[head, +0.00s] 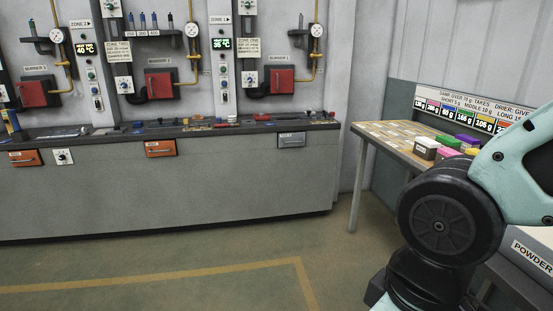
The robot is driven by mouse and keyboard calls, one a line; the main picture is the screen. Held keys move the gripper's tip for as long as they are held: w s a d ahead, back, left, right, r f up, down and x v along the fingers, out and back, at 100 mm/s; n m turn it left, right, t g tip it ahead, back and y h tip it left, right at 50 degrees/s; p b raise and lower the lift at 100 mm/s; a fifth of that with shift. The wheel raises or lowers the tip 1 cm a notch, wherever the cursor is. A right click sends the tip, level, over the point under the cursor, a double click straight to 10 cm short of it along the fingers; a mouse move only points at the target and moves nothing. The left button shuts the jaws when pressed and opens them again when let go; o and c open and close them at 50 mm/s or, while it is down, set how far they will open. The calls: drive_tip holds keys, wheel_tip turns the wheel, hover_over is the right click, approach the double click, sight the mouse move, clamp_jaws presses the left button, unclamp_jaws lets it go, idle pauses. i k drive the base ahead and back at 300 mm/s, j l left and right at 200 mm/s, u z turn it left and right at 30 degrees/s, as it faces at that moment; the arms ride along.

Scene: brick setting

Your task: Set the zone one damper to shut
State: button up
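A small sign reading "ZONE ONE" (249,47) hangs on the back wall in the head view, its smaller lines too blurred to read. A white plate with a dark round knob (249,79) sits just below it, left of a red burner box (281,81). I take this knob for the zone one damper, but cannot read its setting. The zone 1 panel (221,60) to its left has a lit display (221,44) that seems to read 36 °C. My gripper is out of view; only part of my arm shows at the right.
A similar zone two sign (118,51) and knob (123,84) are further left. A long grey bench (170,196) runs below the panels, with small items on top. A table (365,131) with coloured blocks stands right. The floor before the bench is clear.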

sight(324, 112)
drive_tip(key=i, duration=4)
drive_tip(key=i+l+u, duration=0.1)
drive_tip(key=i+u, duration=0.15)
drive_tip(key=i, duration=0.5)
